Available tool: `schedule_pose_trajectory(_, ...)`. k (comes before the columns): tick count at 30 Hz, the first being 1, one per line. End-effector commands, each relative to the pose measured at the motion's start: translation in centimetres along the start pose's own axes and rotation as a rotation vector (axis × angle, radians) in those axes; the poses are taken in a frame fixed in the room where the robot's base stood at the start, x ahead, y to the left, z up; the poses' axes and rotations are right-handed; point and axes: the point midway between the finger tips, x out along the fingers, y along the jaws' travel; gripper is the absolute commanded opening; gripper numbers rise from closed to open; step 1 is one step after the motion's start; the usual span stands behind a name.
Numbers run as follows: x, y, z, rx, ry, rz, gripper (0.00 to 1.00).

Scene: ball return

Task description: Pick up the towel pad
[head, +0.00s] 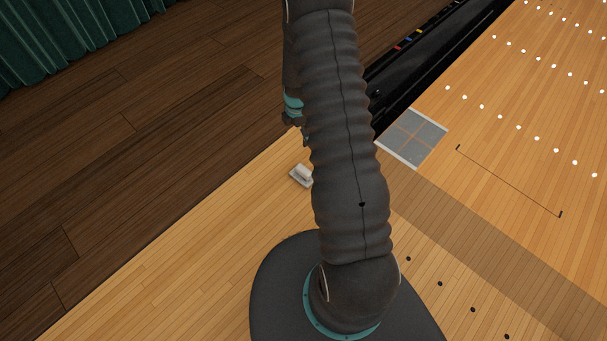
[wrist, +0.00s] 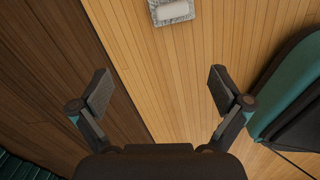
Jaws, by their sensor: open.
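The towel pad (head: 301,175) is a small pale grey-white pad with a rounded white roll on top. In the head view it lies on the light wood floor just left of my arm, which hides its right edge. In the wrist view the pad (wrist: 173,12) is at the top edge, partly cut off. My gripper (wrist: 159,78) is open and empty in the wrist view, its two fingers spread wide. The pad is ahead of the fingertips and apart from them.
Dark wood flooring (head: 110,150) meets the light floor along a diagonal edge. A grey gridded panel (head: 413,137) lies right of my arm, beside a black gutter (head: 440,55). A green curtain (head: 60,35) hangs at upper left. The floor around the pad is clear.

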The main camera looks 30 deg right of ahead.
Motion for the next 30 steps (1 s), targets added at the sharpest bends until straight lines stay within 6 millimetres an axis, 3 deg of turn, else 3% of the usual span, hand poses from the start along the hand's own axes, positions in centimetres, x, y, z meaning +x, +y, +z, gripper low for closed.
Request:
schedule_pose_trajectory(1,2.3,-0.5,0.3,-0.041,0.007,-0.017,1.0)
schedule_pose_trajectory(6,7.0,-1.5,0.8,-0.155,0.02,-0.038,1.0)
schedule_pose_trajectory(14,10.3,-2.1,1.0,-0.206,0.027,-0.047,1.0)
schedule_pose_trajectory(24,16.0,-2.3,0.9,-0.204,0.026,-0.046,1.0)
schedule_pose_trajectory(30,17.3,-2.4,0.9,-0.204,0.026,-0.045,1.0)
